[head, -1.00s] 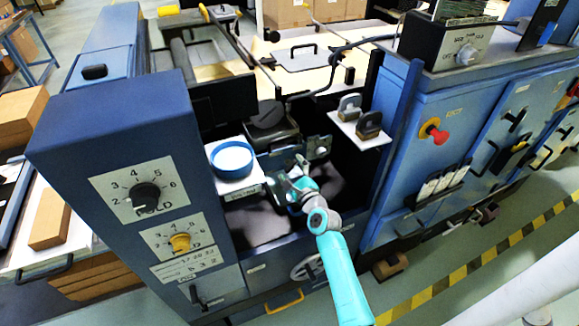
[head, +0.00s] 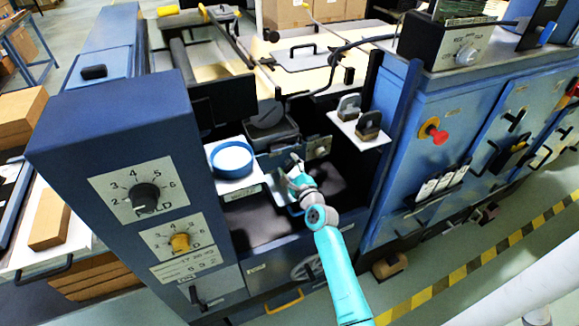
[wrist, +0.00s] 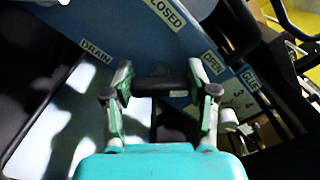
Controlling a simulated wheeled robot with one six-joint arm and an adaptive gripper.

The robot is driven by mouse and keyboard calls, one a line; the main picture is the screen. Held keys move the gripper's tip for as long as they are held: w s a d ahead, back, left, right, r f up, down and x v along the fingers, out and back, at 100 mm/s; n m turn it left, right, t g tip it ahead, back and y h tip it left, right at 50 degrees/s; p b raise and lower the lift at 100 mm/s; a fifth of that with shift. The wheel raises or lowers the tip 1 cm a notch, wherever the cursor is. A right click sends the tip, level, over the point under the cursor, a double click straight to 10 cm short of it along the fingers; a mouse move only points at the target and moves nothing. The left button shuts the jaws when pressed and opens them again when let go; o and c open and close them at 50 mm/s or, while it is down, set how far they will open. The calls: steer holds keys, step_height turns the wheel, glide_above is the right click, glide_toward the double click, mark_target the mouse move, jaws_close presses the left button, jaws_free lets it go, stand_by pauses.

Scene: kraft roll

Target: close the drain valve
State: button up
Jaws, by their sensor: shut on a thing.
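The drain valve's dark handle (wrist: 165,84) lies level across the wrist view, between the two fingers of my gripper (wrist: 160,82), which are shut on it. The panel behind carries a DRAIN label (wrist: 95,50) at left, a CLOSED label (wrist: 165,12) above the handle and an OPEN label (wrist: 213,63) by its right end. The valve's pivot is not clear. In the head view my gripper (head: 296,165) reaches down into the machine's dark bay, and it hides the handle there.
A blue round dish (head: 232,158) on a white shelf stands left of my gripper. A blue panel with dials (head: 145,195) and a blue cabinet (head: 400,160) flank the bay. A handwheel (head: 305,268) is below.

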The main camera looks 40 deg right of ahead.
steer(key=shift+n, duration=0.3)
steer(key=n, duration=0.3)
steer(key=shift+a+f+n, duration=0.1)
steer(key=shift+n, duration=0.3)
steer(key=n, duration=0.4)
steer(key=shift+f+n, duration=0.15)
steer(key=shift+n, duration=0.15)
steer(key=n, duration=0.4)
steer(key=shift+f, duration=0.1)
steer(key=n, duration=0.4)
steer(key=shift+f+n, duration=0.15)
steer(key=shift+n, duration=0.15)
steer(key=o, duration=1.2)
steer(key=shift+c, duration=0.2)
steer(key=shift+s, duration=0.1)
